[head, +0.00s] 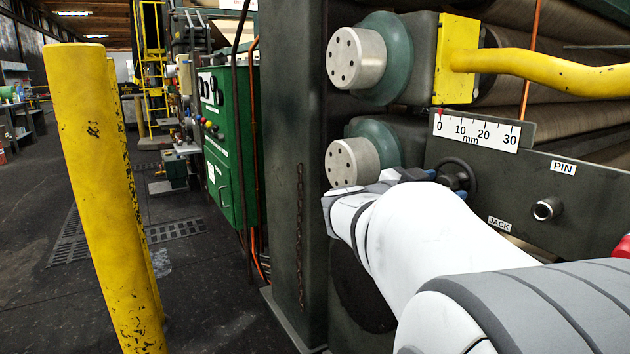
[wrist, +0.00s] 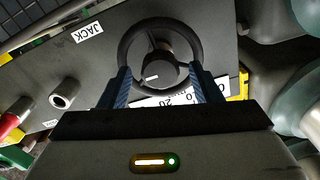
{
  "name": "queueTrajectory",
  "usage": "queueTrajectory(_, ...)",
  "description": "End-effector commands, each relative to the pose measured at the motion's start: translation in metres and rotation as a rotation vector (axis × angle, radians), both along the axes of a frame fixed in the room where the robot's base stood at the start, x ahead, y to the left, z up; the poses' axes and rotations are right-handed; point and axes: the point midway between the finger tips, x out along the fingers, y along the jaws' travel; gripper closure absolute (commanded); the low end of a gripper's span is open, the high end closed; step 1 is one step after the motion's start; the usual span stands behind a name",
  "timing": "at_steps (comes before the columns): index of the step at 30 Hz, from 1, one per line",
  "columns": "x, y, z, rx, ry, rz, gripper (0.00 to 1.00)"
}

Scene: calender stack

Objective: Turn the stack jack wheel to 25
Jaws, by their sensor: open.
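The black stack jack wheel (wrist: 122,50) is face-on in the wrist view, with a short white mark on its hub. In the head view the wheel (head: 472,176) is partly hidden by my arm. My gripper (wrist: 160,72) is open, its two blue fingers at opposite sides of the rim; I cannot tell whether they touch it. It also shows in the head view (head: 428,175). The white mm scale (head: 475,131) runs from 0 to 30, with a red pointer (head: 439,113) near 0. Part of the scale shows upside down behind the wheel in the wrist view.
A JACK label (head: 499,224), a PIN label (head: 563,168) and a metal pin socket (head: 547,209) are on the dark panel. Round roll ends (head: 356,58) and a yellow bar (head: 545,66) stand close by. A yellow post (head: 95,190) is at left, with open floor beyond.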

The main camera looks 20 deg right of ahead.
Motion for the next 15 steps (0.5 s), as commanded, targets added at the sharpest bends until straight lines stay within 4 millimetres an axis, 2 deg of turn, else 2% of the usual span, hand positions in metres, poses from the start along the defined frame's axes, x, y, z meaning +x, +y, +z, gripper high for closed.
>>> queueTrajectory(4, 0.0001, 0.0002, -0.0001, 0.0, 0.0, 0.0, 0.42)
queueTrajectory(15, -0.0001, 0.0004, -0.0002, 0.0, 0.0, 0.0, 0.72)
